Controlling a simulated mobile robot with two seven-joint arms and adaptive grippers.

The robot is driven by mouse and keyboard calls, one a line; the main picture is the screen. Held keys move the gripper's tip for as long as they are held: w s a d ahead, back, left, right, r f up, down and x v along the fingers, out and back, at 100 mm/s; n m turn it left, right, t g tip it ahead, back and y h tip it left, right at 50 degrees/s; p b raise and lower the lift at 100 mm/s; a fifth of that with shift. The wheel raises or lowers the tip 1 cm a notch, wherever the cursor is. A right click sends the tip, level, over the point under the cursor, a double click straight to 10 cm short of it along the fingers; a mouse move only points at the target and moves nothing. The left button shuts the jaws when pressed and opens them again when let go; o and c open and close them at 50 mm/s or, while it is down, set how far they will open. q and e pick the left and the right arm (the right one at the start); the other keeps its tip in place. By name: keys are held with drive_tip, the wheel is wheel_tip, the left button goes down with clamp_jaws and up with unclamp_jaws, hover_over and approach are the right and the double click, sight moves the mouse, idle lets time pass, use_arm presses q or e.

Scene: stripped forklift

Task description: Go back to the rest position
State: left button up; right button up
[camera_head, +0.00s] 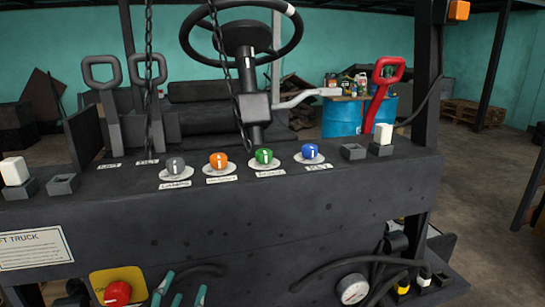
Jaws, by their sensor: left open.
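Only a dark part of my left gripper (68,293) shows, low at the bottom left edge of the head view, beside the red button (118,292) on its yellow plate. It is open, and I see nothing held in it. Most of it and its arm are cut off by the frame. It is apart from the row of knobs on the console (250,208). My right gripper is not in view.
The console carries grey, orange (218,160), green and blue knobs (310,152), white switches and a red lever (384,95). Chains hang before the steering wheel (240,36). A gauge (352,289) and hoses sit low right.

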use_arm(q)
drive_tip(key=s+a+f+n+g+y, duration=0.2)
drive_tip(key=s+f+n+g, duration=0.25)
drive_tip(key=f, duration=0.25)
drive_tip(key=s+a+f+n+g+y, duration=0.1)
drive_tip(key=s+a+f+n+g, duration=0.15)
drive_tip(key=s+f+g, duration=0.4)
drive_tip(key=s+d+f+n+g+h, duration=0.2)
drive_tip(key=s+d+f+n+g, duration=0.15)
drive_tip(key=s+f, duration=0.7)
drive_tip(key=s+f+g, duration=0.1)
drive_tip(key=s+f, duration=0.1)
drive_tip(key=f, duration=0.9)
drive_tip(key=s+f+g, duration=0.1)
drive_tip(key=s+f, duration=0.1)
drive_tip(key=f, duration=0.9)
drive_tip(key=s+a+f+g, duration=0.1)
drive_tip(key=s+a+f, duration=0.2)
drive_tip(key=s+f, duration=1)
drive_tip(key=shift+s+a+f+y, duration=0.3)
drive_tip(key=shift+s+f, duration=0.05)
drive_tip(key=shift+s, duration=0.9)
drive_tip(key=c, duration=0.5)
drive_tip(key=shift+s, duration=0.1)
